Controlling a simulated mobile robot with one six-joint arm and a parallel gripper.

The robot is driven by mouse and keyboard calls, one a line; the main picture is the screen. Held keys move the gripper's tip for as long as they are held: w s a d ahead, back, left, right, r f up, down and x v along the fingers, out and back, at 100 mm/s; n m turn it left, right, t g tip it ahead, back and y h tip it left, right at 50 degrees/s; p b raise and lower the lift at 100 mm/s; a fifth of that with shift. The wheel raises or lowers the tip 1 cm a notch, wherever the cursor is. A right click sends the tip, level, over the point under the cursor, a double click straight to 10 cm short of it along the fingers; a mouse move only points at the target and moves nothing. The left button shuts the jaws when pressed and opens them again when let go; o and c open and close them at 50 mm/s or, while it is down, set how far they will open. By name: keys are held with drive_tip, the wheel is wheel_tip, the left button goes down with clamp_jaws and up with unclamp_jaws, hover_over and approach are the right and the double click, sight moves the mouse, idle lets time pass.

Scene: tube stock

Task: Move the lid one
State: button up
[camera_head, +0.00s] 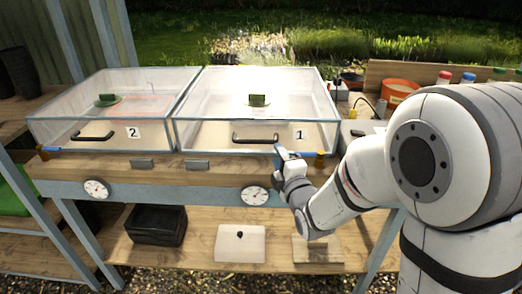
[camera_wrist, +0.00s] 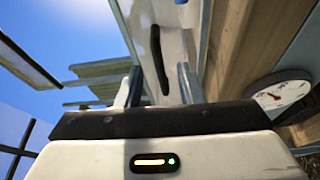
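Lid one is the clear cover of the right-hand case, marked by a white "1" label (camera_head: 299,134). Its dark bar handle (camera_head: 255,139) is on the front face, left of the label. The lid looks closed over a small green block (camera_head: 257,100). My gripper (camera_head: 286,153) is at the case's lower front edge, right of and slightly below the handle. In the wrist view my gripper (camera_wrist: 160,82) has its fingers apart, and the dark handle (camera_wrist: 158,55) shows beyond the gap between them. I cannot tell how far the handle is from the fingertips.
A second clear case labelled "2" (camera_head: 134,132) stands directly left, with its own handle (camera_head: 92,136). Dials (camera_head: 255,196) are on the bench front. A black crate (camera_head: 157,225) and a white board (camera_head: 240,243) lie on the lower shelf. An orange bowl (camera_head: 400,89) is at right.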

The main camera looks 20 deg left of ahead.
sight(259, 140)
drive_tip(key=w+a, duration=0.1)
drive_tip(key=a, duration=0.1)
drive_tip(key=w+a+n+y, duration=0.1)
drive_tip(key=w+a, duration=0.1)
drive_tip(key=w+a+n+y, duration=0.1)
drive_tip(key=w+a, duration=0.1)
drive_tip(key=a, duration=0.1)
drive_tip(key=shift+r+t, duration=0.3)
drive_tip(key=shift+r, duration=0.05)
drive_tip(key=shift+c, duration=0.4)
clamp_jaws()
